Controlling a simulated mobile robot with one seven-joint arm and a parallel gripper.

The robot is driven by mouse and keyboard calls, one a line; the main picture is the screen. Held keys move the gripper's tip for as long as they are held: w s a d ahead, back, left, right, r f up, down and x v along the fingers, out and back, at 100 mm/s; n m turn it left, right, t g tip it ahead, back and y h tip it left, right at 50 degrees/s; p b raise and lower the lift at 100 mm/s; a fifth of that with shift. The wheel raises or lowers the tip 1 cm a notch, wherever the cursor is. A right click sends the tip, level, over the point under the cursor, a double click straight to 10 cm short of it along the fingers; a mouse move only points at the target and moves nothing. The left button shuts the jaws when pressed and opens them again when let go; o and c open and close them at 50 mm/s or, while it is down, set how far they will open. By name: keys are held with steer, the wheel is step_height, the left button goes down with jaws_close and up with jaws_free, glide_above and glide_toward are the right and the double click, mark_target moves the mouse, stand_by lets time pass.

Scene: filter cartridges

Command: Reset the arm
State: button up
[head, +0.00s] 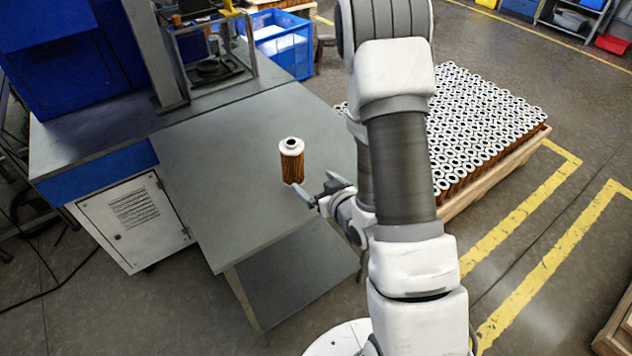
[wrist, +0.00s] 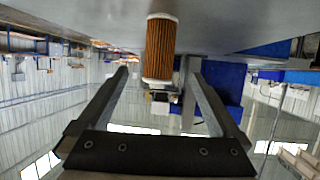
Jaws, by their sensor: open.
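My gripper (head: 322,189) is at the right side of the grey table, its fingers pointing left toward a filter cartridge (head: 291,161). The cartridge has brown pleats and white end caps and stands upright on the table. In the wrist view my gripper (wrist: 160,85) is open, with its two fingers spread wide. The cartridge (wrist: 160,48) shows there upside down, in line with the gap between the fingertips. Nothing is held. The cartridge looks free of both fingers, though the exact distance is hard to tell.
The grey table (head: 225,190) is otherwise clear in front. A machine with a frame (head: 210,65) stands at its back. A wooden pallet (head: 495,180) packed with many cartridges lies right, partly behind my arm. A blue crate (head: 285,50) stands behind the table.

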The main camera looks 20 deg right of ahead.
stand_by(0.3)
steer(key=s+d+r+m+g+h, duration=0.1)
steer(key=s+r+g+h, duration=0.1)
steer(key=r, duration=0.6)
steer(key=s+d+r+g+h, duration=0.1)
steer(key=r+g, duration=0.1)
steer(key=r, duration=0.5)
steer(key=s+a+r+g, duration=0.1)
steer(key=s+r, duration=0.2)
steer(key=s, duration=0.3)
steer(key=s+a+r+g, duration=0.1)
steer(key=s+a+r, duration=0.1)
steer(key=s, duration=0.4)
steer(key=s+a+r+m+g, duration=0.1)
steer(key=s+r, duration=0.3)
steer(key=s, duration=0.3)
steer(key=shift+a+r+g, duration=0.15)
steer(key=shift+a+g, duration=0.15)
